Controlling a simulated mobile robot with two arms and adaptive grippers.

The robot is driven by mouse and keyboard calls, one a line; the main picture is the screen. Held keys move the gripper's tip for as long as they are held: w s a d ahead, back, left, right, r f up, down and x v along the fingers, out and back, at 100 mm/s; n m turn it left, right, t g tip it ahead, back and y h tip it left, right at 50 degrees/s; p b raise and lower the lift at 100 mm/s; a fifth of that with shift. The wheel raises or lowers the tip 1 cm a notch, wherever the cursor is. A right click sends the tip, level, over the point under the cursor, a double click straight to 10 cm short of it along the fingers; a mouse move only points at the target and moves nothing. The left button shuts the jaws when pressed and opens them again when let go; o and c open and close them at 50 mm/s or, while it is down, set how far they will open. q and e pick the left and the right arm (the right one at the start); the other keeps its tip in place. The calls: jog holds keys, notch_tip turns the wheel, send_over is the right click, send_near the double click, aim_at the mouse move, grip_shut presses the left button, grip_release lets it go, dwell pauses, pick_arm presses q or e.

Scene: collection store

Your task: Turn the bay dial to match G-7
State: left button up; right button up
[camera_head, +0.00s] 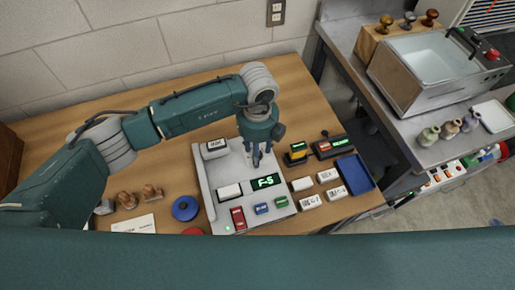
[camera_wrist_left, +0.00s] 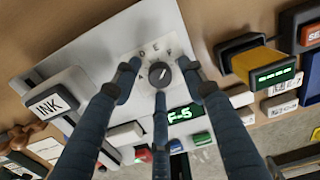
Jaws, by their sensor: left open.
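The grey console (camera_head: 208,185) stands on the wooden bench, and its green display (camera_head: 265,181) reads F-5. In the left wrist view the display (camera_wrist_left: 180,115) also reads F-5. The round dark dial (camera_wrist_left: 160,73) is on the panel, with letters including D, E and F around its upper side. My left gripper (camera_head: 256,161) points down over the console. In the left wrist view its three fingers (camera_wrist_left: 160,78) are spread around the dial, open; contact cannot be told. The gripper hides the dial in the head view. My right gripper is not in view.
An INK block (camera_wrist_left: 50,104) stands on the console's side. Red, blue and green buttons line its front. White labelled blocks (camera_head: 310,202) and a blue tray (camera_head: 355,174) lie right of it. Wooden stamps (camera_head: 127,200) and a blue round tin (camera_head: 185,208) lie left. A yellow-black device (camera_head: 297,154) stands behind.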

pick_arm(q)
jog(key=c, duration=0.3)
grip_shut()
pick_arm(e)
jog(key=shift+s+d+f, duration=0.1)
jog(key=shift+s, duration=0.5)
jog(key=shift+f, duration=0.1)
